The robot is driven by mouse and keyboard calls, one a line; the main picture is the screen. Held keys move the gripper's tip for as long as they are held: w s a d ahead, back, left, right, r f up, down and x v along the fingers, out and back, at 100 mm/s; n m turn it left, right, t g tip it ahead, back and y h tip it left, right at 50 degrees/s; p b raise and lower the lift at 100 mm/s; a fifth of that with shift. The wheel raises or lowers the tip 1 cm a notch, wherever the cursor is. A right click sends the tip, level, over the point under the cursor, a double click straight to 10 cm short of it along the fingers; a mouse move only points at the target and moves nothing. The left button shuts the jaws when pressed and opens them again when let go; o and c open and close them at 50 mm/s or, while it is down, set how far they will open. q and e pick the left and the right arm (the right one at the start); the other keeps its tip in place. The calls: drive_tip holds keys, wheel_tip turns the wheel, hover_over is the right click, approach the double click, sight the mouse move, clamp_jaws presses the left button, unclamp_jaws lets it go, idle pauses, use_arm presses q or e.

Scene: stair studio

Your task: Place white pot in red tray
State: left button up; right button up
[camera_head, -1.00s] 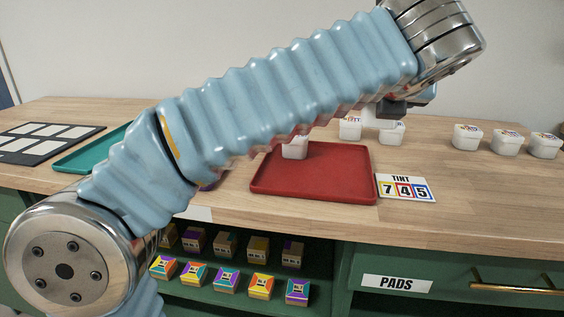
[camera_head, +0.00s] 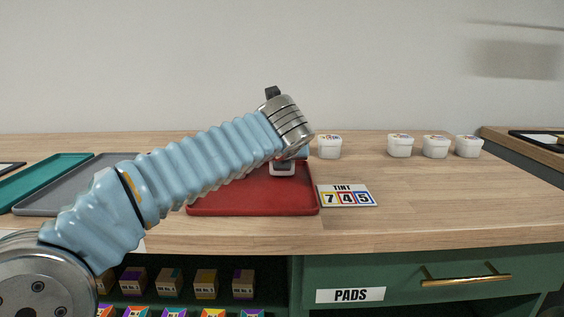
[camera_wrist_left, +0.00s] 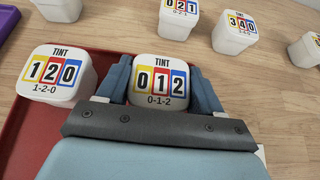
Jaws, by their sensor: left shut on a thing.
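The red tray (camera_head: 250,203) lies on the wooden counter and shows in part in the left wrist view (camera_wrist_left: 25,130). My left gripper (camera_head: 283,168) is over the tray's far right part, shut on a white pot (camera_head: 282,170). In the left wrist view, my left gripper (camera_wrist_left: 160,85) has its blue-grey fingers on both sides of this pot, labelled 0-1-2 (camera_wrist_left: 158,75). I cannot tell whether its base touches the tray. Another white pot, labelled 1-2-0 (camera_wrist_left: 55,72), sits in the tray to its left; my arm hides it in the head view. My right gripper is not in view.
A white pot (camera_head: 329,147) stands behind the tray, and three more (camera_head: 435,146) stand to the right. A TINT 745 card (camera_head: 346,195) lies beside the tray. Teal (camera_head: 50,180) and grey (camera_head: 80,185) trays lie left. The counter's front right is clear.

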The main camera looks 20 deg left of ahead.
use_arm(q)
drive_tip(key=shift+f, duration=0.3)
drive_tip(key=o, duration=1.1)
drive_tip(key=shift+s+d+r, duration=0.1)
drive_tip(key=shift+s+r, duration=0.05)
drive_tip(key=shift+r, duration=0.05)
drive_tip(key=p+v, duration=0.1)
drive_tip(key=v, duration=1)
drive_tip(key=shift+s, duration=0.35)
drive_tip(key=shift+d+r, duration=0.1)
